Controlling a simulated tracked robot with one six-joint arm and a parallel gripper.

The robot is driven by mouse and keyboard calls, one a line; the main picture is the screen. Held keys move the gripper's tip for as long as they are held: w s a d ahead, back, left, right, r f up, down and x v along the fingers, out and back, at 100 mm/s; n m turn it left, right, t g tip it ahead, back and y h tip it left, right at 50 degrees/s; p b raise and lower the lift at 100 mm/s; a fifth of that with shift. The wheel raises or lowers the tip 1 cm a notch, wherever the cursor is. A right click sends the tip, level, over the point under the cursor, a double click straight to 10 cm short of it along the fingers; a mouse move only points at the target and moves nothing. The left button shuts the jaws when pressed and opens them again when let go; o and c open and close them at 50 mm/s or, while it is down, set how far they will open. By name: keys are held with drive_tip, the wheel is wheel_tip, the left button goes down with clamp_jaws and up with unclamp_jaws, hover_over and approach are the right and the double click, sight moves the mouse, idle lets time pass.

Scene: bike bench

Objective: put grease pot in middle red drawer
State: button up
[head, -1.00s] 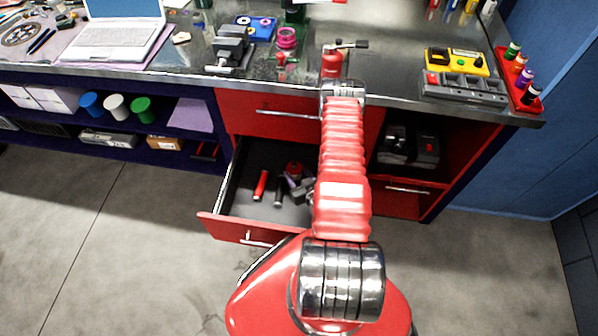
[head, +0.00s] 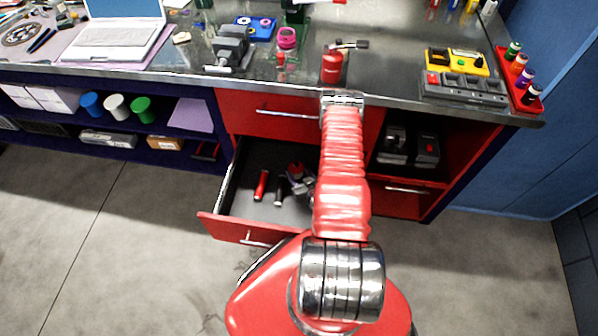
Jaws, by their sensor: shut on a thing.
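An open red drawer (head: 222,226) pulls out below a shut red drawer (head: 270,108). My gripper (head: 298,182) is low inside the open drawer, partly hidden behind my arm. It is shut on a small red and dark thing (head: 296,168), which looks like the grease pot. I cannot tell whether the pot touches the drawer floor. A red cylinder (head: 262,185) and a dark cylinder (head: 279,190) lie to its left in the drawer.
The benchtop above holds a vise (head: 232,47), a red canister (head: 332,68) and a grey tray with a yellow box (head: 455,63). The right cubby holds dark tools (head: 425,147). The drawer's left part and the floor in front are clear.

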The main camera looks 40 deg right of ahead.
sight(300, 175)
drive_tip(key=shift+w+d, duration=0.35)
drive_tip(key=shift+d, duration=0.1)
drive_tip(key=shift+f, duration=0.6)
drive_tip(key=o, duration=1.2)
drive_tip(key=shift+f, duration=0.1)
drive_tip(key=shift+v, duration=3.8)
drive_tip(key=shift+d, duration=0.1)
